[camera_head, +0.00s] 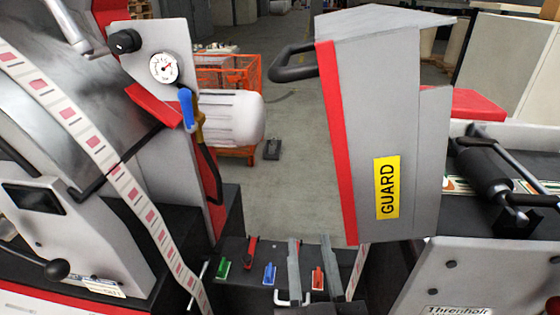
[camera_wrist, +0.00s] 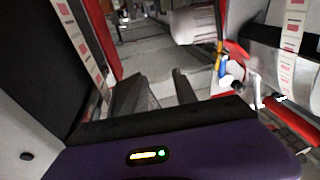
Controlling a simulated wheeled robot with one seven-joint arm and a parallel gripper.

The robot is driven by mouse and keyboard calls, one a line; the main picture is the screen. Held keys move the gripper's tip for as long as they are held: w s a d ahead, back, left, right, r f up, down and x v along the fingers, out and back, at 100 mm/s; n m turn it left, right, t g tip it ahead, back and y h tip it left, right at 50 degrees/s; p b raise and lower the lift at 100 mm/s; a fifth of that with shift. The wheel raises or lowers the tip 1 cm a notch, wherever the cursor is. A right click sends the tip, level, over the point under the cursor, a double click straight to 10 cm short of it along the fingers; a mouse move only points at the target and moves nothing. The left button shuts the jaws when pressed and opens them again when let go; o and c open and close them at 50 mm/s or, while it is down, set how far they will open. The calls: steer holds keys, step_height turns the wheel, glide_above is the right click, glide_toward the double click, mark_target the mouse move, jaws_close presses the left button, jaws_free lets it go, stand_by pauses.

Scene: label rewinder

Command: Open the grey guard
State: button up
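The grey guard (camera_head: 385,115) stands upright right of centre in the head view. It has a red front edge (camera_head: 335,140) and a yellow GUARD label (camera_head: 387,187). Its black loop handle (camera_head: 293,66) sticks out to the left near the top, with nothing on it. My gripper (camera_wrist: 164,92) shows in the wrist view as dark fingers beyond a purple body, apart, with grey floor seen between them. I see nothing held.
A white motor (camera_head: 228,118), a gauge (camera_head: 163,67) and a blue-handled valve (camera_head: 187,108) are at the left. A label strip (camera_head: 130,185) runs down the left machine. Coloured levers (camera_head: 270,273) sit low in the middle. A black roller (camera_head: 483,168) lies at the right.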

steer(key=a+r+m+t+h, duration=0.1)
steer(key=a+r+m+h, duration=0.15)
steer(key=r, duration=0.45)
steer(key=a+r+m+t+h, duration=0.15)
steer(key=a+r+m, duration=0.25)
steer(key=r, duration=0.4)
steer(key=m+g+h+b, duration=0.1)
steer(key=m+g+h, duration=0.1)
steer(key=m+h, duration=0.5)
glide_toward(281, 57)
steer(key=w+d+m+y, duration=0.1)
steer(key=w+m+y, duration=0.1)
steer(key=shift+n, duration=0.25)
steer(key=p+x, duration=0.1)
steer(key=x, duration=0.1)
steer(key=p+x, duration=0.1)
steer(key=x, duration=0.3)
steer(key=shift+s+d+r+p, duration=0.1)
steer(key=shift+d+r+p, duration=0.15)
steer(key=shift+r+p, duration=0.15)
steer(key=shift+w+d, duration=0.2)
steer(key=shift+w, duration=0.4)
jaws_close()
